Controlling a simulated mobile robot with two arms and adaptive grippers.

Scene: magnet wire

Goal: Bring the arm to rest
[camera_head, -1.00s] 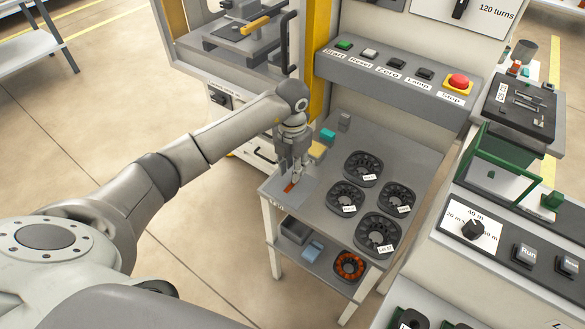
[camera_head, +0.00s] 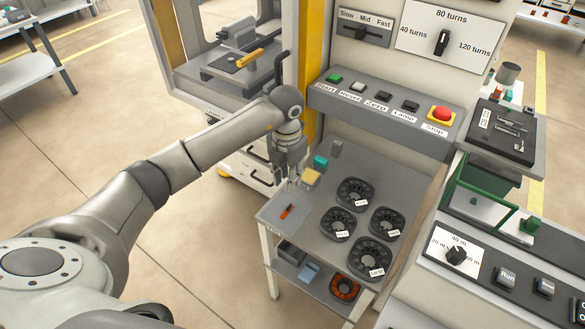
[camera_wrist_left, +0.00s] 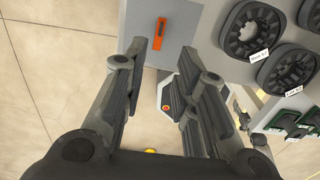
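My left gripper (camera_head: 291,182) is above the back left part of the small grey table (camera_head: 330,195). In the left wrist view the gripper's (camera_wrist_left: 162,56) two fingers stand apart with nothing between them, so it is open and empty. A small orange-red piece (camera_head: 287,212) lies on a lighter grey pad at the table's left front corner. The piece also shows in the left wrist view (camera_wrist_left: 160,33), just beyond the fingertips and apart from them. My right gripper is in neither view.
Several black round slotted parts (camera_head: 355,193) lie on the table. A yellow block (camera_head: 311,177) and a teal block (camera_head: 320,162) lie near the gripper. The button panel (camera_head: 385,104) stands behind. An orange coil (camera_head: 345,287) is on the lower shelf. Open floor lies left.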

